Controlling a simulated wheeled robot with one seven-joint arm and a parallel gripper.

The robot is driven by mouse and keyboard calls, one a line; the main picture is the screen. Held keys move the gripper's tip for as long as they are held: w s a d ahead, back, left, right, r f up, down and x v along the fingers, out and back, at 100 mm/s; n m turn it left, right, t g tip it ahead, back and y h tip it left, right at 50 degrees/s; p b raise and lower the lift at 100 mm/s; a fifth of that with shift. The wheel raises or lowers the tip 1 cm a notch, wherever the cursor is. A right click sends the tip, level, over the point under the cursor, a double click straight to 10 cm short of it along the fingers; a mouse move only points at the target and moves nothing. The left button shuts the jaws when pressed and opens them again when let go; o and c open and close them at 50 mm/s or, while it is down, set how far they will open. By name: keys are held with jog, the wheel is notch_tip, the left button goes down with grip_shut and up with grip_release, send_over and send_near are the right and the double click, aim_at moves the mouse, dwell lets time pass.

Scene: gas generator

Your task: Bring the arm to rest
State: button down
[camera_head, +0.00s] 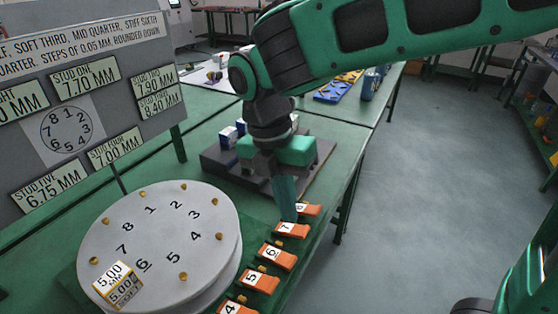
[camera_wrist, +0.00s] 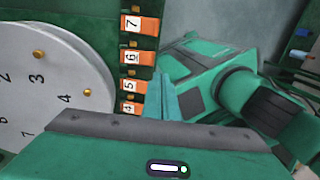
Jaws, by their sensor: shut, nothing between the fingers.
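My gripper (camera_head: 286,212) is shut and empty. In the head view it points down over the row of orange numbered tags, its tip close to the tag marked 7 (camera_head: 291,230). I cannot tell whether it touches that tag. My green and black arm reaches in from the upper right. In the wrist view the shut fingers (camera_wrist: 164,98) show to the right of the tags, with the tag marked 6 (camera_wrist: 138,57) nearby.
A round grey plate (camera_head: 150,222) with numbered brass studs and a 5.00 mm block (camera_head: 118,284) stands left of the tags. A sign board (camera_head: 70,100) stands behind it. A dark tray (camera_head: 225,160) with small boxes lies behind my gripper. Open floor (camera_head: 420,180) is to the right.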

jog(key=w+d+m+y, duration=0.1)
jog(key=d+m, duration=1.5)
jog(key=d, duration=0.5)
jog(key=s+d+f+m, duration=0.1)
jog(key=s+d+m, duration=0.5)
jog(key=m, duration=0.4)
jog(key=s+d+f+m+t+y, duration=0.1)
jog(key=s+d+f+m, duration=0.1)
jog(key=s+d+m, duration=0.3)
jog(key=d+m, duration=0.4)
jog(key=shift+s+d+m, duration=0.2)
jog(key=shift+s+m, duration=0.2)
jog(key=shift+w+f, duration=0.3)
jog(key=shift+w, duration=0.35)
